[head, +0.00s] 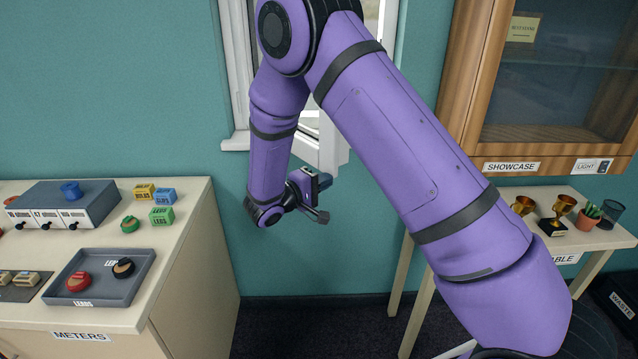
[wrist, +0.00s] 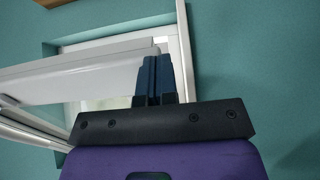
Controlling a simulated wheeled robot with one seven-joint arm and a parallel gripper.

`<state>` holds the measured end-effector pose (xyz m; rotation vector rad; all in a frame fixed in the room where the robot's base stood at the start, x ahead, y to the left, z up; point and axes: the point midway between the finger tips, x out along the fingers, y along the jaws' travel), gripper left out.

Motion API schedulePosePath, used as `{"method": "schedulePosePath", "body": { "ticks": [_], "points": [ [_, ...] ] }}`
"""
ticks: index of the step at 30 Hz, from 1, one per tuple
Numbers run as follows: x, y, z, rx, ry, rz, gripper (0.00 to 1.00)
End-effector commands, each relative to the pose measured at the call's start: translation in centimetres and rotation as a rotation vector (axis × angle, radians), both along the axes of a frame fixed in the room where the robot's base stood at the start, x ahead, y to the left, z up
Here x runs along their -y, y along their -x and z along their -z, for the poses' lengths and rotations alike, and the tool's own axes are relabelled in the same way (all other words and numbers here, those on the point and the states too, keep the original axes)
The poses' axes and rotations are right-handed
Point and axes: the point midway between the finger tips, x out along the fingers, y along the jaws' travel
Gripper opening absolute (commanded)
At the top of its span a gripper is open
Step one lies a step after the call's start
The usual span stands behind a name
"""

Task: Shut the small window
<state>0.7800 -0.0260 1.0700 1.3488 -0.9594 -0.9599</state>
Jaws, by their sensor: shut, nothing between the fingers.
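The small window has a white frame (head: 238,90) set in the teal wall, largely hidden behind my purple arm. Its white sash (head: 334,150) stands swung out from the frame, with its lower corner showing just above my gripper. In the wrist view the sash (wrist: 75,74) crosses the left half, apart from the right side of the frame (wrist: 184,55). My gripper (head: 323,181) is shut and empty, low beside the sash. In the wrist view its dark blue fingers (wrist: 154,78) overlap the sash's right end. I cannot tell whether they touch it.
A meters table (head: 120,320) with a grey tray (head: 135,287) and small boxes stands at the left. At the right, a wooden showcase (head: 470,75) hangs above a table (head: 615,237) with trophies and a plant pot. The floor between the tables shows free room.

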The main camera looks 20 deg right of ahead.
Motion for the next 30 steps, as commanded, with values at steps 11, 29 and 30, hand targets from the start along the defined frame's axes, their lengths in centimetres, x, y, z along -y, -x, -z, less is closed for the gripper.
{"method": "schedulePosePath", "body": {
  "ticks": [11, 29, 30],
  "points": [
    [9.9, -3.7, 0.0, -0.002, 0.003, -0.19, 0.0],
    [25.3, -16.5, 0.0, 0.003, 0.001, -0.212, 0.0],
    [26.0, -17.1, 0.0, 0.001, 0.002, -0.229, 0.0]
  ]
}}
